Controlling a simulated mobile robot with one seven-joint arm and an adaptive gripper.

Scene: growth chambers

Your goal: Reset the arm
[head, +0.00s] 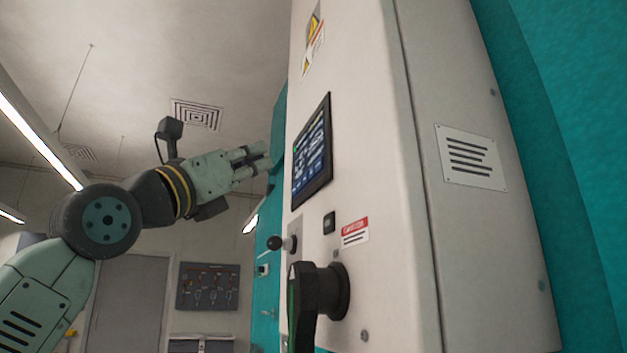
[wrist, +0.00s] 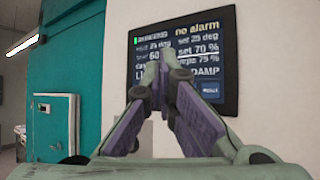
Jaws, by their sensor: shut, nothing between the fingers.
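My gripper (head: 262,155) is raised in the head view, pointing right toward the white cabinet's touch screen (head: 312,152). Its fingers are together with nothing between them. In the wrist view the fingertips (wrist: 164,62) meet in front of the same screen (wrist: 222,60) and cover part of its text. The screen reads "no alarm", "set 25 deg" and "set 70 %". I cannot tell for sure from the wrist view whether the fingertips touch the screen; in the head view they look apart from it.
The white cabinet (head: 375,60) fills the right of the head view. A black rotary handle (head: 318,300), a small lever (head: 283,243) and a dark switch (head: 329,222) stick out below the screen. A tool panel (head: 208,286) hangs on the far wall. Open space lies left of the cabinet.

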